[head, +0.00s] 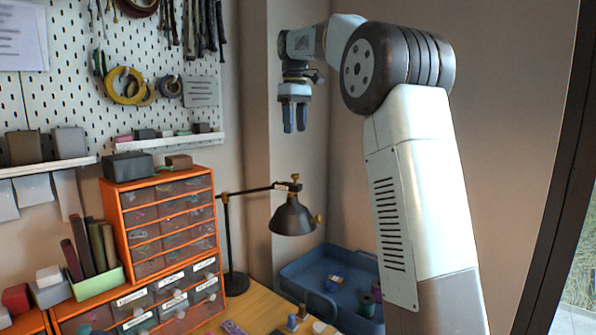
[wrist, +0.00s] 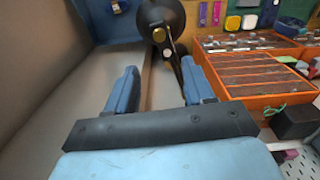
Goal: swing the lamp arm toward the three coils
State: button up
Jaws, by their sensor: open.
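The black desk lamp (head: 292,216) stands right of the orange drawers, with its shade hanging down at the right end of its arm (head: 250,191) and its round base (head: 236,283) on the table. Its shade (wrist: 161,17) also shows beyond my fingers in the wrist view. Coils hang on the pegboard at upper left: a yellow one (head: 114,88), a tan one (head: 149,97) and a dark one (head: 170,87). My gripper (head: 294,129) is open and empty, pointing down above the lamp shade and apart from it. Both fingers show spread in the wrist view (wrist: 160,80).
An orange drawer cabinet (head: 121,214) stands left of the lamp. A blue tray (head: 300,268) with spools lies to the right of the lamp base. A shelf (head: 190,141) with small boxes runs below the coils. Wall corners stand behind my gripper.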

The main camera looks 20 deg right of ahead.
jog(key=f, duration=1.4)
jog(key=shift+w, duration=0.2)
jog(key=shift+c, duration=0.4)
grip_shut()
jog(key=shift+d, duration=0.1)
jog(key=shift+d, duration=0.35)
jog(key=shift+a, duration=0.3)
